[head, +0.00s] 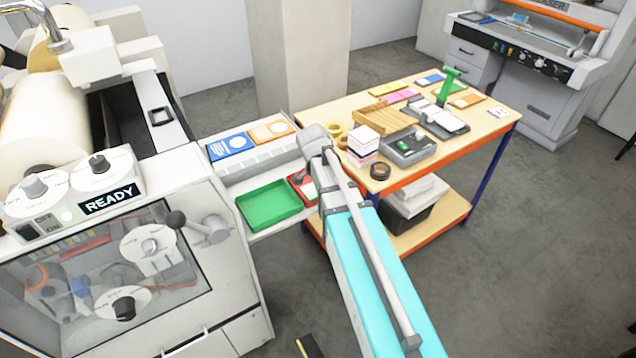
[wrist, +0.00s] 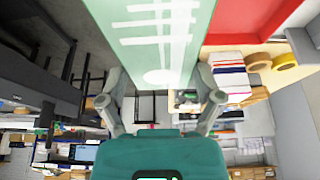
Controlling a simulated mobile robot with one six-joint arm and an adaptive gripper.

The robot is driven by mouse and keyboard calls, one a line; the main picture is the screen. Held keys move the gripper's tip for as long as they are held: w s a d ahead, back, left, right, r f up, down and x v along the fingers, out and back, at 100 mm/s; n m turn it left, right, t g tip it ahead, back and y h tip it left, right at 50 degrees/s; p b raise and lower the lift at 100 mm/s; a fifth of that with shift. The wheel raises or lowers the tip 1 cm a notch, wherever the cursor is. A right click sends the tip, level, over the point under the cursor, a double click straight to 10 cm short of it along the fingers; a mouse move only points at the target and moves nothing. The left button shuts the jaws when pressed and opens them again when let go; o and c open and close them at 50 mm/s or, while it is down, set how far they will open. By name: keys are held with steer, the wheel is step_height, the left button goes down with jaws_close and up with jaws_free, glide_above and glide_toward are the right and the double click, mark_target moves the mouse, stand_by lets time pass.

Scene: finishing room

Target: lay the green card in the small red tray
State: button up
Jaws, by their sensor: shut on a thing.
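The green card (wrist: 150,40), pale with white line markings, is between the two fingers of my gripper (wrist: 162,98) in the wrist view. The fingers are shut on it and it extends toward the top of that picture. The small red tray (head: 303,190) is on the shelf beside the machine in the head view, partly hidden by my arm. My gripper and the card are hidden behind my arm in the head view.
A larger green tray (head: 268,206) sits left of the red one. Behind them is a grey rack (head: 258,158) with blue and orange cards. A wooden bench (head: 475,130) at right holds tape rolls, a paper stack and several tools. The machine (head: 205,270) stands close at left.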

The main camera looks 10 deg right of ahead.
stand_by(0.3)
steer(key=w+f+b, duration=0.3)
steer(key=w, duration=0.1)
steer(key=w+f+b, duration=0.3)
steer(key=w, duration=0.1)
steer(key=w+d+f+b, duration=0.1)
steer(key=w+f+b, duration=0.2)
steer(key=w, duration=0.2)
steer(key=shift+d, duration=0.1)
steer(key=shift+f, duration=0.1)
steer(key=shift+w+f+b, duration=0.5)
steer(key=shift+f+b, duration=0.25)
steer(key=shift+b, duration=0.1)
steer(key=shift+f+b, duration=1.2)
steer(key=shift+f, duration=0.2)
